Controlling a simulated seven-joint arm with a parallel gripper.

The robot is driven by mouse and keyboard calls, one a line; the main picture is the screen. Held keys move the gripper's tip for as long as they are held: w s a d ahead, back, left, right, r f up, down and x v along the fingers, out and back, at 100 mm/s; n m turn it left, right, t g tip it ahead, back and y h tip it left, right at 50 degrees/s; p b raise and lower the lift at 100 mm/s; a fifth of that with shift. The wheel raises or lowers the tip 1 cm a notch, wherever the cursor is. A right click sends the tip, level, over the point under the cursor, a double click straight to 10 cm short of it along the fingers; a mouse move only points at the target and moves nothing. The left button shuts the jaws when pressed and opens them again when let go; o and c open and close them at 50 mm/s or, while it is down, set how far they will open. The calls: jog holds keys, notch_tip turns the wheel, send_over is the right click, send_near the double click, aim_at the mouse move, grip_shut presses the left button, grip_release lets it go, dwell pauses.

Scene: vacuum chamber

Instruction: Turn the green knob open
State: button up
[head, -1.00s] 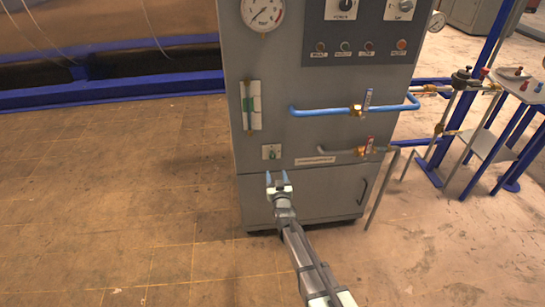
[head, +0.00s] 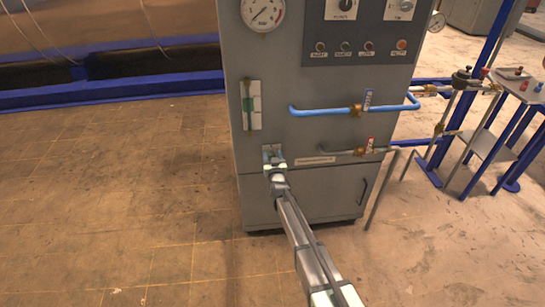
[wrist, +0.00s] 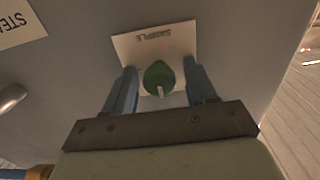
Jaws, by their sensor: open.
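The green knob (wrist: 159,77) sits on a pale label plate (wrist: 150,43) on the grey cabinet front. It is round with a light pointer mark toward the bottom of the wrist view. My gripper (wrist: 160,85) is open, with one blue finger on each side of the knob and a visible gap on both sides. In the head view my gripper (head: 273,156) is in front of the plate and hides the knob. Whether the fingertips reach the panel surface cannot be told.
The grey cabinet (head: 300,190) carries a blue pipe (head: 325,111) above and a grey pipe with a red-handled valve (head: 368,146) to the right. A vertical gauge (head: 251,105) is above the gripper. The floor to the left (head: 130,190) is clear.

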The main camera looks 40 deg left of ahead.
jog(key=c, duration=1)
jog(key=shift+m, duration=0.4)
jog(key=m, duration=0.3)
jog(key=shift+d+m, duration=0.1)
jog(key=shift+m, duration=0.3)
jog(key=m, duration=0.9)
jog(key=shift+w+f, duration=0.1)
jog(key=m, duration=0.4)
jog(key=shift+m, duration=0.3)
